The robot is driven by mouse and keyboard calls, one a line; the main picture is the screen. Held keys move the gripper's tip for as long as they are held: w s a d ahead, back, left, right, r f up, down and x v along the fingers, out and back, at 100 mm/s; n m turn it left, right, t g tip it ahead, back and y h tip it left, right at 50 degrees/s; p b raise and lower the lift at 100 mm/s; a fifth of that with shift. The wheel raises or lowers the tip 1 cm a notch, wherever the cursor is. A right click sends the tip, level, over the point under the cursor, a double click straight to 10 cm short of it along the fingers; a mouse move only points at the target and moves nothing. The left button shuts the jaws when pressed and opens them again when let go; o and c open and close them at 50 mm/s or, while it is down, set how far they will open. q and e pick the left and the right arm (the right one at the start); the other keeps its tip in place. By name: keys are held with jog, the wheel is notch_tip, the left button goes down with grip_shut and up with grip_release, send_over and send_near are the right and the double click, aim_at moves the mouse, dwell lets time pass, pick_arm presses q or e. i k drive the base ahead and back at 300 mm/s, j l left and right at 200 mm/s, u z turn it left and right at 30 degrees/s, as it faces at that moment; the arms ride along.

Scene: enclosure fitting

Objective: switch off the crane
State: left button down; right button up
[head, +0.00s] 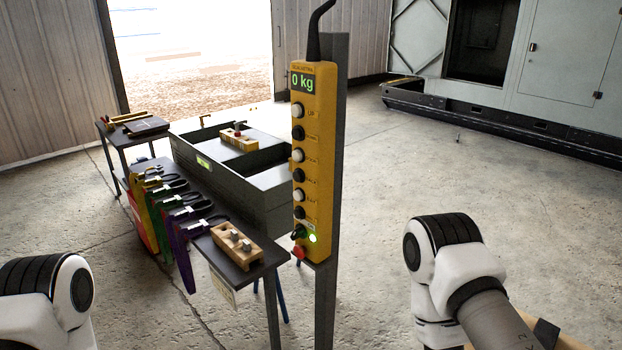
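The yellow crane pendant (319,142) hangs upright on a dark grey post in the middle of the head view. Its display (302,82) reads "0 kg". Several black and white buttons run down its front. My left arm shows at the lower left and my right arm at the lower right, both apart from the pendant. Neither gripper is in view.
Behind and left of the post stands a dark table (245,268) with a wooden block (236,244) and several coloured clamps. A grey bin (265,188) is beside it. A smaller table (133,131) stands farther back. The floor on the right is clear up to a large grey enclosure (560,70).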

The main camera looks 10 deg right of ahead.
aim_at(301, 231)
jog(key=i+j+z, duration=0.1)
jog(key=z, duration=0.45)
jog(key=i+j+z, duration=0.25)
jog(key=j+z, duration=0.2)
jog(key=j, duration=0.85)
jog(key=j+z, duration=0.45)
jog(key=j, duration=2.5)
